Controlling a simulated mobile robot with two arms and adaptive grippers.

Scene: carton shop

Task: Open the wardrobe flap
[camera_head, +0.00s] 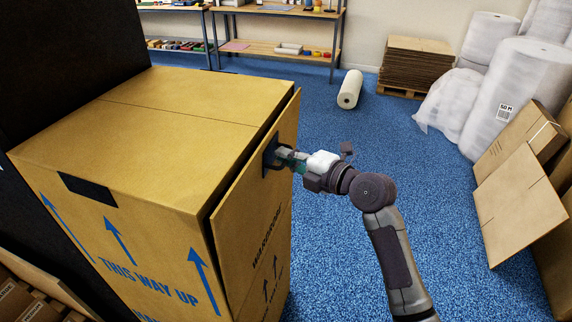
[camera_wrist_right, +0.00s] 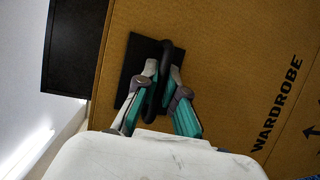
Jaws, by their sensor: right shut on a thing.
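The wardrobe carton (camera_head: 170,120) is a tall brown box with blue arrows and "THIS WAY UP" on its front. Its flap (camera_head: 262,215), marked "WARDROBE", stands slightly ajar on the right side, with a dark gap along its near edge. The flap fills most of the right wrist view (camera_wrist_right: 235,70). My right gripper (camera_head: 279,154) is shut on the black handle (camera_wrist_right: 165,52), which sits on a dark square plate (camera_wrist_right: 138,62) near the flap's top. The fingers hide part of the handle. My left gripper is not in view.
Blue carpet (camera_head: 400,150) is free to the right of the flap. A white roll (camera_head: 350,89) lies on the floor behind. Flat cardboard (camera_head: 520,200) and bubble-wrap rolls (camera_head: 512,95) stand at the right. Shelving (camera_head: 275,48) and a cardboard stack (camera_head: 414,68) stand at the back.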

